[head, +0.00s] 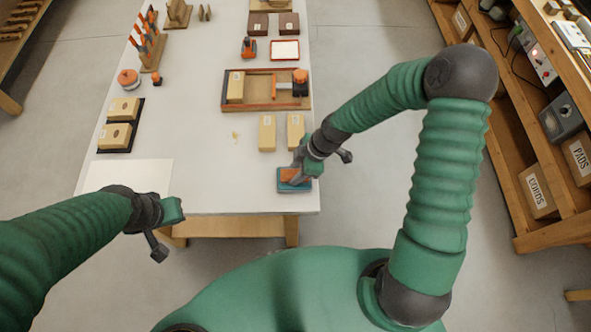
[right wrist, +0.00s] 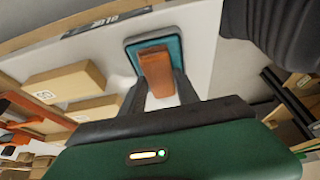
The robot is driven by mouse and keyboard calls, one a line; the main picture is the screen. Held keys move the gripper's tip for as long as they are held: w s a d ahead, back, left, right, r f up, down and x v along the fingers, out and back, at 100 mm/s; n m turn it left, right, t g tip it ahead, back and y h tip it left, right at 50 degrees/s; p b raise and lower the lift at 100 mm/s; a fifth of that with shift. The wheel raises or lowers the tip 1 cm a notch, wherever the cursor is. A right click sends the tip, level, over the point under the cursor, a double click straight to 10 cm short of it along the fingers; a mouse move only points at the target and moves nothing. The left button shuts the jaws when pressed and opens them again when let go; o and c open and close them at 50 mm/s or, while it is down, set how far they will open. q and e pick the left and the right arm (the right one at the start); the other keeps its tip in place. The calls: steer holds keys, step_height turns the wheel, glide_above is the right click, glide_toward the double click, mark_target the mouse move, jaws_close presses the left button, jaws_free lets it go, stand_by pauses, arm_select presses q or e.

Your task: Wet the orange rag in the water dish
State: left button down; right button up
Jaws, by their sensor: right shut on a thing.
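The orange rag (right wrist: 156,70) is a small block-like piece held between the fingers of my right gripper (right wrist: 160,92). The rag also shows in the head view (head: 291,176). It sits over or in the teal-blue water dish (right wrist: 134,52), near the front right corner of the table in the head view (head: 293,188). I cannot tell how deep the rag is in the dish; water is not clearly visible. My left gripper (head: 172,211) is off the table's front left edge, away from the dish, and its fingers are not clear.
Two tan blocks (head: 267,133) stand just behind the dish. A wooden tray (head: 258,104) with a block and an orange-handled tool lies further back. A white sheet (head: 128,176) lies at front left. The front middle of the table is clear. A shelf (head: 537,140) stands at right.

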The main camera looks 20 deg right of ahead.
steer(key=shift+r, duration=0.1)
steer(key=shift+a+r+p, duration=0.1)
steer(key=shift+r+p, duration=0.15)
steer(key=shift+p, duration=0.1)
step_height(320, 180, up, 6)
steer(key=p, duration=0.6)
steer(key=shift+r, duration=0.25)
steer(key=shift+f, duration=0.1)
